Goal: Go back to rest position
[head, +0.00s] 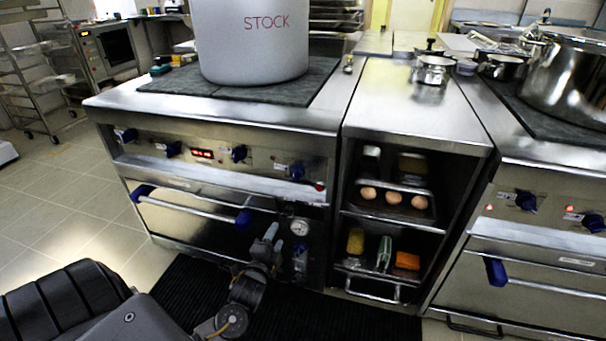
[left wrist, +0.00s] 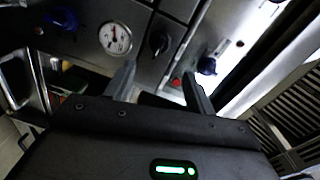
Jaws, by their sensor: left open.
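My left gripper (head: 284,241) is in front of the stove's lower front panel, near a round gauge (head: 300,227). In the left wrist view its two fingers (left wrist: 160,84) stand apart with nothing between them. The same view shows the gauge and a dark knob just beyond the fingers. My right gripper is in neither view.
A large grey pot marked STOCK (head: 250,42) stands on the stove (head: 130,100). An open cabinet (head: 468,145) at its right holds eggs (head: 393,198) and packages. A steel pot (head: 572,80) stands further right. A black mat (head: 345,318) lies below; tiled floor is clear at left.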

